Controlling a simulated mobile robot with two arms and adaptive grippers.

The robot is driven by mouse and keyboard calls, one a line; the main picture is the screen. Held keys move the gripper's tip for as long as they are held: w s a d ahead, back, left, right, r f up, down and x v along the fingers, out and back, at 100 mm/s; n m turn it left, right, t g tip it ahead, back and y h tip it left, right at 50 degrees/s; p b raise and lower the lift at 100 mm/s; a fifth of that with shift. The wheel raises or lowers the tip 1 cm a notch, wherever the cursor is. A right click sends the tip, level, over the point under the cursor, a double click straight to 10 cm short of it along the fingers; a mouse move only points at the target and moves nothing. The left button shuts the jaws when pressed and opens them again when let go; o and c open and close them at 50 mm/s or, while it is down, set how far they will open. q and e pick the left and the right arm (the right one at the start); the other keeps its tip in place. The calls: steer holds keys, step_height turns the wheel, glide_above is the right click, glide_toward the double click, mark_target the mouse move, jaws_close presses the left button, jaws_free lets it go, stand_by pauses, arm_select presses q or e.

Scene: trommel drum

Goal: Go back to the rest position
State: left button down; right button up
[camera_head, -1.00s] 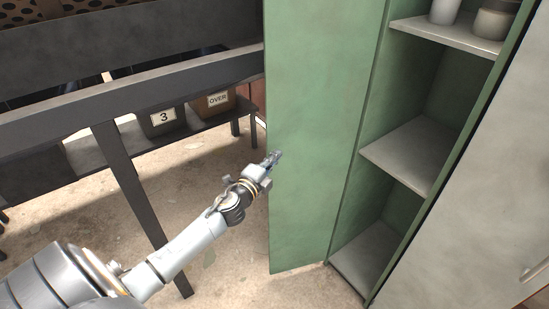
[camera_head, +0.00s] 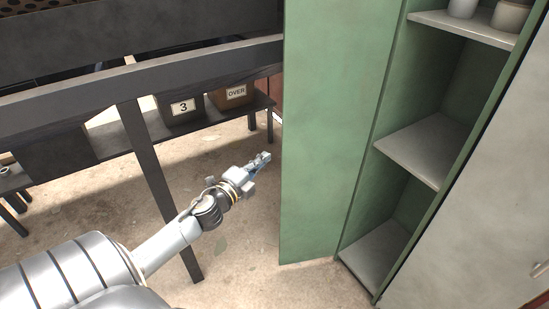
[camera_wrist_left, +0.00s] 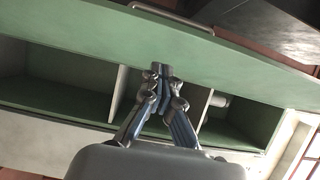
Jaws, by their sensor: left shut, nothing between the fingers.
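My left gripper (camera_head: 264,160) is shut and empty. In the head view it hangs in the air at the end of my left arm, left of the green cabinet door (camera_head: 335,130) and apart from it in the picture. In the left wrist view the closed fingers (camera_wrist_left: 161,72) show in front of the green door (camera_wrist_left: 190,45) and the open cabinet compartments. My right gripper is not in view.
An open green cabinet with grey shelves (camera_head: 415,148) stands at the right, with containers (camera_head: 510,14) on its top shelf. A dark metal frame (camera_head: 150,165) stands at the left, with bins labelled 3 (camera_head: 182,107) and OVER (camera_head: 236,93) on a low bench behind it.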

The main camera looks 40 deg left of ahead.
arm_select(q)
steer(key=s+f+n+g, duration=0.3)
steer(key=s+f, duration=0.1)
steer(key=f, duration=0.8)
steer(key=s+f+n+g+y, duration=0.1)
steer(key=s+f+n+g, duration=0.3)
steer(key=f, duration=0.8)
steer(key=s+f+n+g, duration=0.15)
steer(key=s+f, duration=0.35)
steer(key=f, duration=0.7)
steer(key=s+d+f+n+g, duration=0.2)
steer(key=s+d+f, duration=0.4)
steer(key=s, duration=0.4)
steer(key=s+d+f+n+g+h, duration=0.1)
steer(key=s+d+f+n+g, duration=0.1)
steer(key=s+d+f, duration=0.4)
steer(key=s+d+f+n+g+h, duration=0.1)
steer(key=s+d+f+g, duration=0.3)
steer(key=s, duration=1.1)
step_height(320, 180, down, 5)
steer(key=d+n, duration=0.1)
steer(key=d, duration=0.2)
steer(key=shift+s, duration=0.3)
